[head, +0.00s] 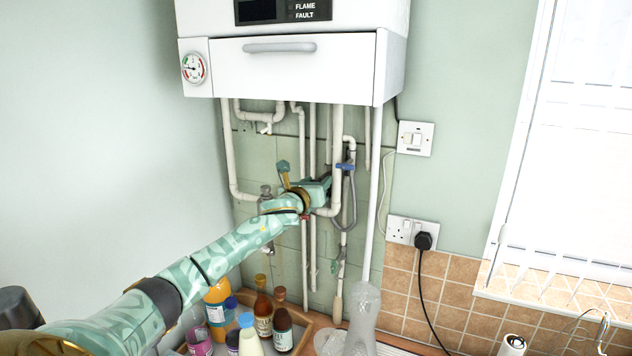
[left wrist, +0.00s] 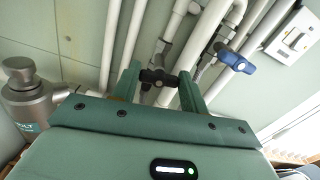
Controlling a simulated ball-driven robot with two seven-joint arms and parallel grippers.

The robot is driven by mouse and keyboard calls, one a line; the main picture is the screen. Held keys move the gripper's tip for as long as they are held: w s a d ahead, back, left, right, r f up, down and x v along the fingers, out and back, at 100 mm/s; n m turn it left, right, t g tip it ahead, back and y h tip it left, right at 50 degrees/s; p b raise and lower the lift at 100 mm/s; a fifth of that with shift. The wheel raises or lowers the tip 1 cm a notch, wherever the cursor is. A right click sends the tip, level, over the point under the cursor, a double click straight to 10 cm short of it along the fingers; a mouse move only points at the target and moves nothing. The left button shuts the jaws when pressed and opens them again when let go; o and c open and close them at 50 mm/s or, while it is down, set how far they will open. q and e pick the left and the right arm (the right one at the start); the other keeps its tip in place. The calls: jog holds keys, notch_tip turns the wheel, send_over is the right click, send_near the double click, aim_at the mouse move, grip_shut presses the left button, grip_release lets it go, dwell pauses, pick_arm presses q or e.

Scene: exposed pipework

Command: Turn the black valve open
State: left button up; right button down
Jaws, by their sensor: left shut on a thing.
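The black valve (left wrist: 158,77) shows in the left wrist view as a small dark handle on a pipe fitting, lying crosswise between my fingers. My left gripper (left wrist: 160,82) is shut on this handle, with one green finger at each end of it. In the head view my left gripper (head: 324,188) reaches in among the pipes under the boiler. There the black valve is hidden behind the gripper and wrist. My right gripper is in neither view.
A blue valve handle (head: 345,166) sits close to the right of my gripper; it also shows in the left wrist view (left wrist: 235,58). A grey metal canister (left wrist: 27,95) stands left. The white boiler (head: 295,65) hangs above. Bottles (head: 263,314) stand below.

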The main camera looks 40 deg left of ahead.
pick_arm(q)
jog(key=shift+s+a+f+n+p, duration=0.1)
jog(key=shift+n+p, duration=1.05)
jog(key=shift+n, duration=2.85)
jog(key=shift+a+f+n+p, duration=0.1)
jog(key=shift+n+p, duration=1)
jog(key=shift+n, duration=3.2)
jog(key=o, duration=1)
jog(key=b+v, duration=0.3)
jog(key=v, duration=1.3)
jog(key=shift+s, duration=0.1)
